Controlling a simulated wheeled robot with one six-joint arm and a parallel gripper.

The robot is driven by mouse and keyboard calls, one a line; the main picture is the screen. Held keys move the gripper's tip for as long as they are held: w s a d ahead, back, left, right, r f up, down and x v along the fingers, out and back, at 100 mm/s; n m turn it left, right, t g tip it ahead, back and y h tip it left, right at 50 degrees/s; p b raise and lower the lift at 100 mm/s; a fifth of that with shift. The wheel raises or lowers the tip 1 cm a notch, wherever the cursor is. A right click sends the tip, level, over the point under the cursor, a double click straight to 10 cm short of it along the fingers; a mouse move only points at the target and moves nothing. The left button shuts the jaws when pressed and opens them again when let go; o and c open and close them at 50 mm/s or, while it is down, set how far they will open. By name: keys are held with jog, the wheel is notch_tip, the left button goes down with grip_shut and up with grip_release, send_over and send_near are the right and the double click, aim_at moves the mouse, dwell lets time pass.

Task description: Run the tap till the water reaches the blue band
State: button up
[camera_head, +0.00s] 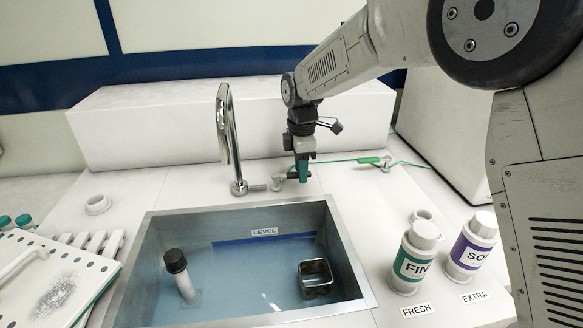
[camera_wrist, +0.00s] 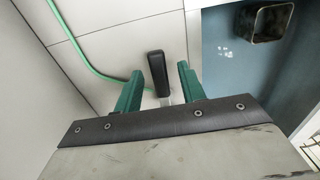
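The chrome tap (camera_head: 230,140) stands behind the steel sink (camera_head: 345,250). I see no stream from its spout. The blue band (camera_head: 225,243) runs along the sink's far wall under a LEVEL label (camera_head: 264,231). The sink looks pale blue inside; I cannot tell exactly where the water surface meets the band. My gripper (camera_head: 303,178) is low over the counter, right of the tap's base. In the wrist view its green fingers (camera_wrist: 158,86) are apart, with a black handle on a pale stem (camera_wrist: 157,70) between them, gaps on both sides. Contact is not visible.
A black-capped bottle (camera_head: 181,274) and a square metal cup (camera_head: 315,278) are in the sink. Two labelled bottles, green (camera_head: 412,262) and purple (camera_head: 472,245), stand at right. A green cable (camera_head: 350,161) lies behind my gripper. A rack and perforated board (camera_head: 60,270) are at left.

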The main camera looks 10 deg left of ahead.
notch_tip(320, 180, up, 8)
jog(key=shift+f, duration=0.1)
jog(key=c, duration=0.7)
jog(key=shift+s+d+y, duration=0.1)
jog(key=shift+s+y, duration=0.2)
jog(key=shift+s, duration=0.1)
grip_shut()
jog(key=s+d+m+t+y, duration=0.2)
jog(key=s+d+t+y, duration=0.25)
jog(key=s+d, duration=0.4)
jog(key=shift+y, duration=0.45)
jog(key=x, duration=0.7)
jog(key=w+r+x, duration=0.1)
jog(key=x, duration=0.3)
jog(key=shift+a+f, duration=0.3)
jog(key=shift+a, duration=0.2)
jog(key=shift+w+a, duration=0.15)
jog(key=shift+w, duration=0.45)
